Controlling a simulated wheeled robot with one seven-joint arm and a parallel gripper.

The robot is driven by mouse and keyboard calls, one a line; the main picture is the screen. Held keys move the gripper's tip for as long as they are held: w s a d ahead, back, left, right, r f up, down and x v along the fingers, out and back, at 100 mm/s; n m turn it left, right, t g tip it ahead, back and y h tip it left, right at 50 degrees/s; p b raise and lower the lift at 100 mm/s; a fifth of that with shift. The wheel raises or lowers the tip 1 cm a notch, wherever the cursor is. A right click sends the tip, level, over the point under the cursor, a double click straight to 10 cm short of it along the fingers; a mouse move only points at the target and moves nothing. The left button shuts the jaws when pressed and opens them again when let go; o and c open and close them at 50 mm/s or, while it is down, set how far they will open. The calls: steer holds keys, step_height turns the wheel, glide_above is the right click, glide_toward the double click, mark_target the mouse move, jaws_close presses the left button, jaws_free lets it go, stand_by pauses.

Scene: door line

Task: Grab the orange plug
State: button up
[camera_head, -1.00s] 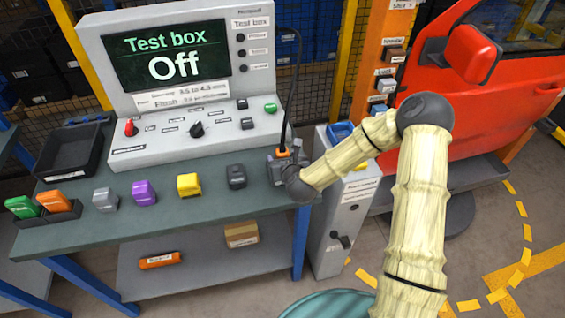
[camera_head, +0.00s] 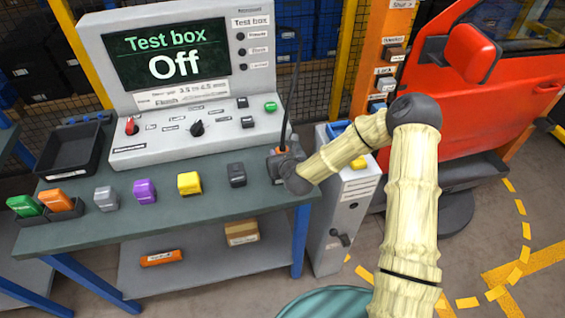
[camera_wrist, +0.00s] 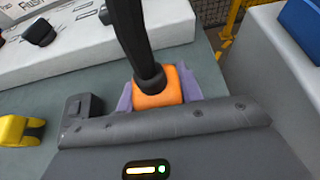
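An orange plug (camera_wrist: 158,88) with a thick black cable (camera_wrist: 130,35) rising from it stands at the right end of the green-grey bench. In the head view the plug (camera_head: 281,151) shows only as a small orange patch. My gripper (camera_head: 287,163) is right at it and covers much of it. In the wrist view purplish-grey pieces lie close on both sides of the plug, and the dark body of my gripper hides its lower part. I cannot tell whether the fingers are closed on it.
Yellow (camera_head: 189,183), purple (camera_head: 145,191), grey (camera_head: 106,198) and dark (camera_head: 236,175) blocks stand in a row on the bench. Green (camera_head: 25,205) and orange (camera_head: 56,200) blocks sit in a holder at left. The test box (camera_head: 200,135) reads Off. A red car door (camera_head: 500,100) is at right.

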steer(key=c, duration=0.4)
steer(key=shift+r, duration=0.1)
step_height(320, 180, up, 10)
steer(key=shift+f+b, duration=0.1)
steer(key=shift+b, duration=0.3)
stand_by(0.3)
